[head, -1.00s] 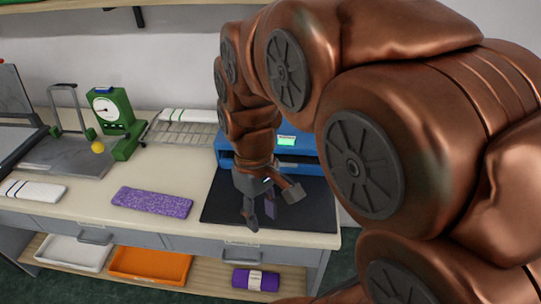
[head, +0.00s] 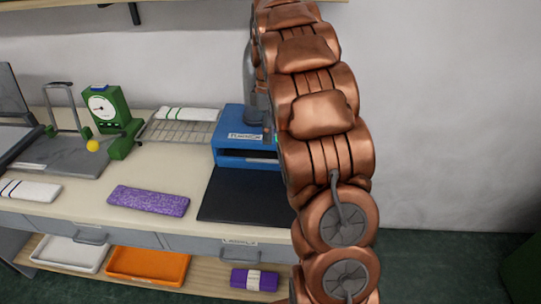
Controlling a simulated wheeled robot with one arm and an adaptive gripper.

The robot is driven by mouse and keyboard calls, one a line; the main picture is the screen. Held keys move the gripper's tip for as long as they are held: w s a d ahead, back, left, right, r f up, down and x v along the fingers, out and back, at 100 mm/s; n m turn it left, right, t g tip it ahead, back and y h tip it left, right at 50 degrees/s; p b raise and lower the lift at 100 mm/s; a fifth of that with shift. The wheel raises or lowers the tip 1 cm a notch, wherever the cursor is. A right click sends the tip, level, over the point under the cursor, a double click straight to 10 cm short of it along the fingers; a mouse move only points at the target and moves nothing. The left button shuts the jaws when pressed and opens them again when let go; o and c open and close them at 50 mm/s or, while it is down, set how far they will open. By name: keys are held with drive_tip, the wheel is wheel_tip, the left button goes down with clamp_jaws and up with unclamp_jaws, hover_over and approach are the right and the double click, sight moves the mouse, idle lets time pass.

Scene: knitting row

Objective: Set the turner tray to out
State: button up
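The turner (head: 228,147) is a blue box with a white label on its front, at the back of the counter just left of my arm. Its right side is hidden behind my arm. A flat black panel (head: 240,195) lies on the counter in front of the turner; I cannot tell whether it is the tray or a mat. A slot shows low in the turner's front, and no tray clearly sticks out of it. My arm rises past the turner's right side. My gripper's fingers are hidden behind it.
A grey upright cylinder (head: 250,85) shows above the turner, partly covered by my arm. A purple knitted piece (head: 149,200), a wire rack (head: 180,131) and a green dial scale (head: 112,115) stand left. Orange (head: 148,280) and white (head: 70,266) bins sit below.

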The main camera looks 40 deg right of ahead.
drive_tip(key=shift+n, duration=0.4)
drive_tip(key=shift+s+d+f+p, duration=0.15)
drive_tip(key=shift+f+p, duration=0.45)
drive_tip(key=shift+f, duration=1.55)
drive_tip(key=shift+w+d+f+p, duration=0.1)
drive_tip(key=shift+f+p, duration=0.5)
drive_tip(key=shift+f, duration=1.5)
clamp_jaws()
